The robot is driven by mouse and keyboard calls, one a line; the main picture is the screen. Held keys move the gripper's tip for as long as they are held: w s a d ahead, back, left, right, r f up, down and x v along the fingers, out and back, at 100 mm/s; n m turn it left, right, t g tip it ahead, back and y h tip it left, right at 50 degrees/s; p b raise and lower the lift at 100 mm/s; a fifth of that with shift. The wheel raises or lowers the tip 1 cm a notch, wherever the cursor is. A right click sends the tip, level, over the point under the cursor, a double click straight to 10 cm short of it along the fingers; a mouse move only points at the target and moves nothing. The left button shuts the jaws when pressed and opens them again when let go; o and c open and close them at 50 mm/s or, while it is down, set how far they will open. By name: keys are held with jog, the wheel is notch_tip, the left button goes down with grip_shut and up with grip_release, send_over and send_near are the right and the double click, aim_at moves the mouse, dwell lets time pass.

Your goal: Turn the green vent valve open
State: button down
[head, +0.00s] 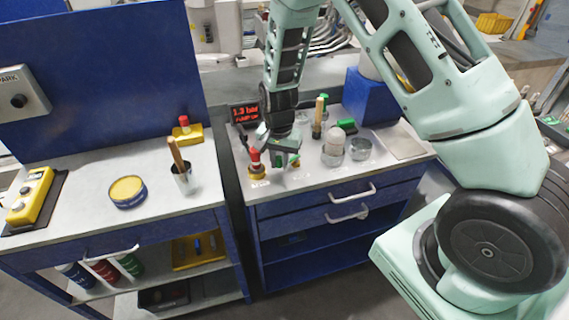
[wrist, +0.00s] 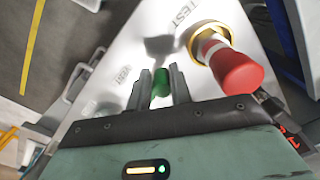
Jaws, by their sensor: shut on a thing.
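The green vent valve (wrist: 160,86) shows in the wrist view between the two fingers of my gripper (wrist: 158,84). The fingers are shut on it, and only part of its green handle shows. In the head view my gripper (head: 279,150) is low over the front of the right workbench, and the valve's green (head: 294,161) shows beside the fingers. A label reading VENT (wrist: 121,76) lies on the bench top to the left of the valve in the wrist view.
A red-topped valve on a yellow base (head: 257,168) stands close to the left of my gripper, by a TEST label (wrist: 183,16). A small display (head: 245,113) is behind it. Glass containers (head: 333,150) stand to the right. The bench's front edge is close.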

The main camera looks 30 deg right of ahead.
jog(key=w+m, duration=0.2)
jog(key=m, duration=0.1)
jog(key=shift+w+r, duration=0.1)
jog(key=shift+w, duration=0.05)
jog(key=shift+w+d+m+p, duration=0.15)
jog(key=shift+w+m+p, duration=0.15)
jog(key=shift+m, duration=0.5)
jog(key=shift+d, duration=0.1)
jog(key=c, duration=1.3)
grip_release()
jog(key=shift+c, duration=0.2)
jog(key=shift+s, duration=0.1)
jog(key=shift+r, duration=0.35)
notch_tip(320, 180, up, 17)
jog(key=b, duration=0.2)
jog(key=shift+f+b, duration=0.2)
jog(key=shift+b, duration=0.1)
